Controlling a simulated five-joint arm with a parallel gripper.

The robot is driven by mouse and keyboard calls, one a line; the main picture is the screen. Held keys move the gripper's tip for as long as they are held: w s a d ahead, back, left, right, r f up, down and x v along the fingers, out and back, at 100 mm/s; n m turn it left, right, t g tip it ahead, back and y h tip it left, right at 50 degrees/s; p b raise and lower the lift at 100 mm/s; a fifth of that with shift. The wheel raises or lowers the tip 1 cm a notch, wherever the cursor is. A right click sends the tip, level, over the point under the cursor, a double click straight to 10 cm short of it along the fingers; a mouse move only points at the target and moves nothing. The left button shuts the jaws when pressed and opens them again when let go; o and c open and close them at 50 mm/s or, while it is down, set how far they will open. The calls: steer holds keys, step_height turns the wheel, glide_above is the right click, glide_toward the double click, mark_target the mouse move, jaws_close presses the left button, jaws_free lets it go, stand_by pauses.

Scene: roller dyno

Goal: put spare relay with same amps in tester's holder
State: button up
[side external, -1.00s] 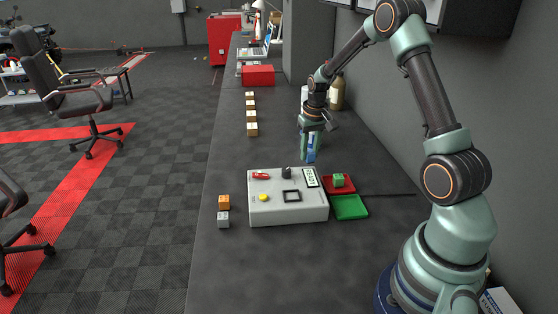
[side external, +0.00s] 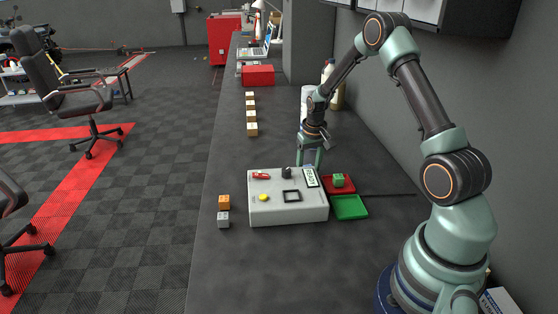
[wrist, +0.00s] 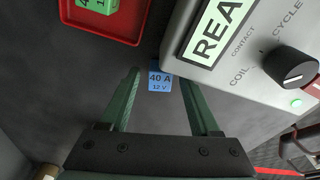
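A blue relay (wrist: 159,80) marked 40 A 12 V shows in the wrist view between my gripper's fingertips, with a gap on each side. My gripper (side external: 311,163) is open and low behind the tester; it also shows in the wrist view (wrist: 160,77). In the side view the relay is hard to make out. The pale grey tester (side external: 260,214) has a black square holder (side external: 292,197), which looks empty. A green relay (side external: 339,180) sits in the red tray (side external: 350,191); its marking is cut off in the wrist view (wrist: 98,5).
An empty green tray (side external: 350,208) lies right of the tester. An orange block (side external: 224,202) and a grey block (side external: 223,219) stand at its left. Several tan blocks (side external: 252,130) stand in a row farther back. The tester carries a black knob (wrist: 291,67) and a lit display (wrist: 217,27).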

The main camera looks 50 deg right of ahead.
step_height(320, 180, up, 11)
steer(key=s, duration=0.1)
steer(key=s+a+r+n+t, duration=0.2)
steer(key=s+a+r, duration=0.1)
steer(key=a+r, duration=0.8)
steer(key=s+a+r+n+t, duration=0.2)
steer(key=s+a+n, duration=0.1)
steer(key=s+a, duration=0.6)
steer(key=a, duration=0.3)
steer(key=shift+a+r+n+y, duration=0.15)
steer(key=shift+a+n+y, duration=0.15)
steer(key=shift+n, duration=0.1)
steer(key=shift+o, duration=0.5)
steer(key=shift+s+a, duration=0.15)
steer(key=shift+a, duration=0.05)
steer(key=shift+d, duration=0.1)
